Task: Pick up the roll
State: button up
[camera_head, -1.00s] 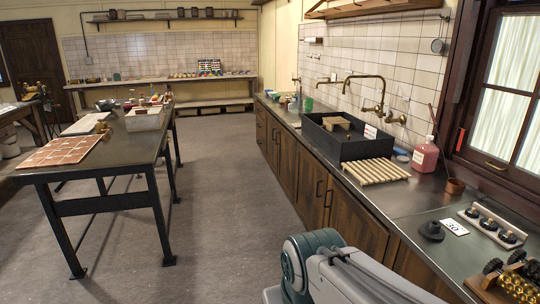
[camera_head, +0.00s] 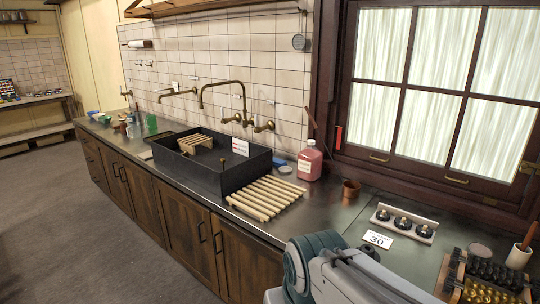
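I cannot tell for certain which thing is the roll. A small pale cylinder (camera_head: 140,44), which looks like a roll, is mounted on the tiled wall above the far end of the counter. A rack of black and brass-coloured rounded pieces (camera_head: 490,280) stands at the lower right, partly cut off by the frame edge. My arm shows at the bottom centre, over the counter's front edge. My gripper is out of view, so its opening and anything in it are hidden.
A dark sink (camera_head: 230,178) with brass taps is set on the counter. A slatted wooden rack (camera_head: 266,198), a pink bottle (camera_head: 310,162), a copper cup (camera_head: 350,189), a three-knob strip (camera_head: 403,223) and a "30" card (camera_head: 377,239) are on the counter. Open floor (camera_head: 50,220) lies left.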

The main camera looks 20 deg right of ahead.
aim_at(511, 279)
jog(key=z, duration=1)
jog(key=i, duration=0.85)
jog(key=z, duration=0.75)
